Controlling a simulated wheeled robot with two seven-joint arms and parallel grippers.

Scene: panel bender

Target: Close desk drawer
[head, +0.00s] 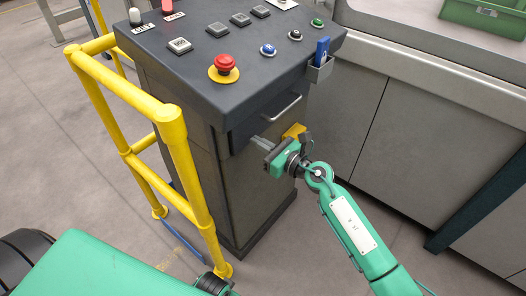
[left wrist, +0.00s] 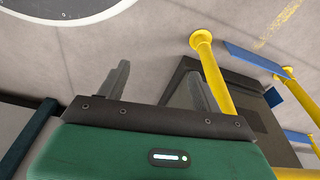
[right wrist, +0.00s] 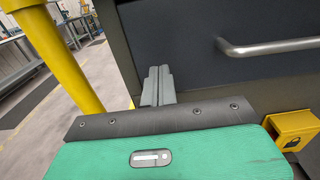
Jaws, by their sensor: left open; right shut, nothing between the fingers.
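The desk (head: 190,110) is a dark grey control console with a sloped button panel. Its drawer has a dark front (head: 262,122) with a silver bar handle (head: 282,108), also seen in the right wrist view (right wrist: 270,48). The drawer front looks slightly proud of the console; how far is unclear. My right gripper (head: 262,143) is shut and empty. Its fingertips (right wrist: 157,72) are at the lower left of the drawer front, left of the handle; whether they touch is unclear. My left gripper (left wrist: 158,78) is open and empty above the floor.
A yellow guard rail (head: 180,165) stands left of the console and shows in the left wrist view (left wrist: 212,75). A yellow lock box (right wrist: 292,130) is below the handle. Grey cabinets (head: 375,120) stand at right. A red emergency button (head: 224,62) tops the console.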

